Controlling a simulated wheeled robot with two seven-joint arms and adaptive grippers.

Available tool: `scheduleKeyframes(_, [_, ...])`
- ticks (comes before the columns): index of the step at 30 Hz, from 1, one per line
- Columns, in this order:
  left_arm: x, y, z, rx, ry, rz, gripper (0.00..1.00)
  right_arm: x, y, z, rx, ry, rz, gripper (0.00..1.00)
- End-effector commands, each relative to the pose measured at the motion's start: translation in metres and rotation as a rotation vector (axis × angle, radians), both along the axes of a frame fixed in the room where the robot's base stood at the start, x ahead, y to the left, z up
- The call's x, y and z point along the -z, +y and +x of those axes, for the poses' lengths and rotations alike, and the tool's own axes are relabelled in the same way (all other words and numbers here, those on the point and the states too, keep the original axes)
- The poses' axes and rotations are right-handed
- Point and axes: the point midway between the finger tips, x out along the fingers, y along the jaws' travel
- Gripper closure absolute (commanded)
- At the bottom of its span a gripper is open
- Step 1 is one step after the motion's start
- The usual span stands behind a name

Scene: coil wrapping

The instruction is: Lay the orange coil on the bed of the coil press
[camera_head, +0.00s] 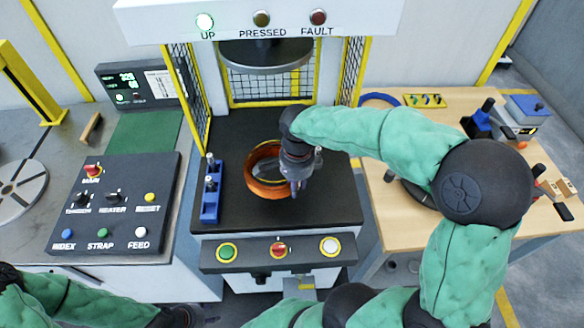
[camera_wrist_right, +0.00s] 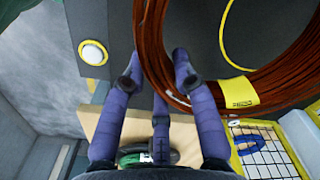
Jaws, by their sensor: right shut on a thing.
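The orange coil (camera_head: 250,184) is at the middle of the press's black bed (camera_head: 325,205) in the head view, lying roughly flat under the raised round press plate (camera_head: 265,58). Whether it touches the bed or hangs just above it I cannot tell. My right gripper (camera_head: 295,188) is shut on the right part of its ring. In the right wrist view, the coil's strands (camera_wrist_right: 157,50) pass between the fingers of the gripper (camera_wrist_right: 160,70), and a yellow label (camera_wrist_right: 238,94) shows on it.
A blue holder (camera_head: 210,200) with upright pegs stands on the bed's left side. Yellow-framed mesh guards (camera_head: 188,97) flank the press. A button panel (camera_head: 280,252) is in front. A control console (camera_head: 115,205) stands left, a wooden table (camera_head: 400,225) right.

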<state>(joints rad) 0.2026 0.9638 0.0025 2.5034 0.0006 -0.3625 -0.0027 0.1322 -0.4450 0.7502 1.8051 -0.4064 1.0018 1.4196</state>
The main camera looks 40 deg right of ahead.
Motion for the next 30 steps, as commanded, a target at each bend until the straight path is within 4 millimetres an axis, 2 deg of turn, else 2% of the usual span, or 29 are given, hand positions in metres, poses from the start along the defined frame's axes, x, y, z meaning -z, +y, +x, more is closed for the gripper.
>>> scheduleKeyframes(1, [0.003, 0.0, 0.0, 0.0, 0.0, 0.0, 0.6, 0.0, -0.006, 0.011, 0.003, -0.005, -0.001, 1.0])
scheduleKeyframes(9, [0.013, 0.0, 0.0, 0.0, 0.0, 0.0, 0.6, 0.0, -0.033, 0.055, 0.002, -0.005, 0.0, 1.0])
scheduleKeyframes(18, [0.02, 0.0, 0.0, 0.0, 0.0, 0.0, 0.6, -0.002, -0.055, 0.091, 0.001, -0.007, -0.002, 1.0])
scheduleKeyframes(20, [0.021, 0.0, 0.0, 0.0, 0.0, 0.0, 0.6, -0.002, -0.058, 0.096, 0.001, -0.006, -0.001, 1.0])
scheduleKeyframes(24, [0.028, 0.0, 0.0, 0.0, 0.0, 0.0, 0.6, 0.014, -0.058, 0.094, 0.0, -0.004, 0.0, 1.0])
scheduleKeyframes(30, [0.03, 0.0, 0.0, 0.0, 0.0, 0.0, 0.6, 0.019, -0.058, 0.094, 0.001, -0.005, -0.001, 1.0])
